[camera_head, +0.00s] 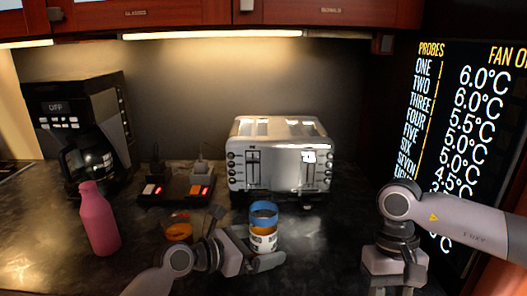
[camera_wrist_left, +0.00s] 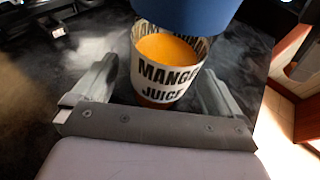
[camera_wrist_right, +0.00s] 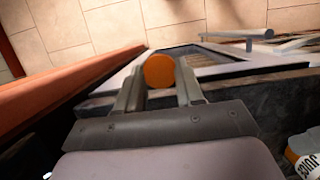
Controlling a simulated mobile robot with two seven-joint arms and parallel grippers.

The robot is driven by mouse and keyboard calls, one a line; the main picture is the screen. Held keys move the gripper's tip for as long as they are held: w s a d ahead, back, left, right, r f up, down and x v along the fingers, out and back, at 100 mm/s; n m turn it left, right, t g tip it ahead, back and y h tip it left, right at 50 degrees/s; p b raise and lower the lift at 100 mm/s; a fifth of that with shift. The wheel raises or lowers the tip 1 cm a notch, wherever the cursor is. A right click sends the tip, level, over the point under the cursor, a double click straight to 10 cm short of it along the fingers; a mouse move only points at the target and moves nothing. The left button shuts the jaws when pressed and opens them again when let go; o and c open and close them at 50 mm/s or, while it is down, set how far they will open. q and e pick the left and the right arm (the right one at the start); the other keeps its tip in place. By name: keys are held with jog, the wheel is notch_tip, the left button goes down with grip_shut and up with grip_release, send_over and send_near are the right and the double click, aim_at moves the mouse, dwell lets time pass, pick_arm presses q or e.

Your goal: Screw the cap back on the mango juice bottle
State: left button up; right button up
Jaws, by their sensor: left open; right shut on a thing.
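The mango juice bottle (camera_head: 262,241) stands on the dark counter in front of the toaster, with orange juice inside and a blue band (camera_head: 264,209) around its top. My left gripper (camera_head: 248,240) is open, with a finger on either side of the bottle. The left wrist view shows the labelled bottle (camera_wrist_left: 165,85) between the open fingers, apart from them as far as I can tell. My right gripper (camera_wrist_right: 160,85) is shut on an orange round cap (camera_wrist_right: 159,71). In the head view the right fingers and cap are out of frame, right of the bottle.
A silver toaster (camera_head: 280,165) stands behind the bottle. A pink bottle (camera_head: 98,222), a coffee maker (camera_head: 85,130), a small orange item (camera_head: 179,231) and a dark switch box (camera_head: 176,188) are to the left. A display panel (camera_head: 465,120) stands right. Counter between bottle and right arm is clear.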

pick_arm(q)
jog(key=c, duration=1)
pick_arm(e)
jog(key=w+a+r+m, duration=0.1)
jog(key=w+m, duration=0.1)
jog(key=w+a+r+m+y, duration=0.1)
jog(key=w+a+r+m, duration=0.2)
jog(key=w+m, duration=0.1)
jog(key=shift+w+a+r+y, duration=0.2)
jog(key=shift+w+r+y, duration=0.15)
jog(key=shift+r+y, duration=0.05)
jog(key=w+a+r+m+t+y, duration=0.1)
jog(key=w+a+r+m+t, duration=0.1)
jog(key=w+a+r+m, duration=0.4)
notch_tip(320, 180, up, 12)
jog(key=m+t, duration=0.4)
jog(key=m, duration=1)
send_over(270, 180)
jog(key=shift+f, duration=0.2)
jog(key=shift+a+r+m, duration=0.4)
jog(key=shift+a+m, duration=0.05)
jog(key=shift+m, duration=0.05)
